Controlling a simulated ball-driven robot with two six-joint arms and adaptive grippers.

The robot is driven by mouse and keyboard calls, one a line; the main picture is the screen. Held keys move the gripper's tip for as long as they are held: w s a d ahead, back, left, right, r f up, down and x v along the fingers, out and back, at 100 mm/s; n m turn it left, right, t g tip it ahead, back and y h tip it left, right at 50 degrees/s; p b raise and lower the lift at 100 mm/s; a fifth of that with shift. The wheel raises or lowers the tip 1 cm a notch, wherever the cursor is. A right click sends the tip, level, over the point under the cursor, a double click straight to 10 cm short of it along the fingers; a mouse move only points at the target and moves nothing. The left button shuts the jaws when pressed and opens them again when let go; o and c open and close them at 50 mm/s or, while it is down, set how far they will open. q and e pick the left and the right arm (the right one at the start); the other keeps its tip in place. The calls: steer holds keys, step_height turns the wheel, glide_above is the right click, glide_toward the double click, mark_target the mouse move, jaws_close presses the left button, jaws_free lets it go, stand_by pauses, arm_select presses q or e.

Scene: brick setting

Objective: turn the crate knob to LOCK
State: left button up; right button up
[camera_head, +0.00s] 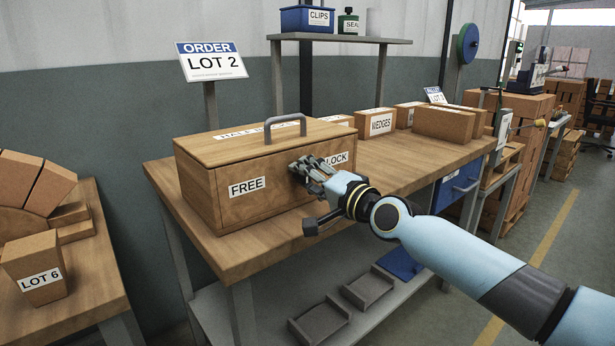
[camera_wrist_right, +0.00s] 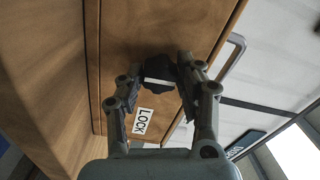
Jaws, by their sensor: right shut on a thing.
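The wooden crate (camera_head: 210,195) stands on the workbench, its lid on and a grey handle (camera_head: 286,125) on top. Its front carries a FREE label (camera_head: 247,187) on the left and a LOCK label (camera_head: 338,158) on the right. My right gripper (camera_head: 307,168) is at the crate front between the two labels, shut on the knob, which it hides in the head view. In the right wrist view the dark knob (camera_wrist_right: 160,82) with a pale bar sits between the fingers, and the LOCK label (camera_wrist_right: 143,121) shows near it. My left gripper is not in view.
Behind the crate stand an ORDER LOT 2 sign (camera_head: 211,61) and a shelf (camera_head: 340,39) with a blue CLIPS bin. Several brick boxes, one marked WEDGES (camera_head: 381,123), line the bench to the right. A LOT 6 block (camera_head: 36,268) is on the left table.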

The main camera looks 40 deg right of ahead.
steer(key=shift+f, duration=0.1)
steer(key=o, duration=1.1)
steer(key=shift+o, duration=0.2)
step_height(320, 180, up, 10)
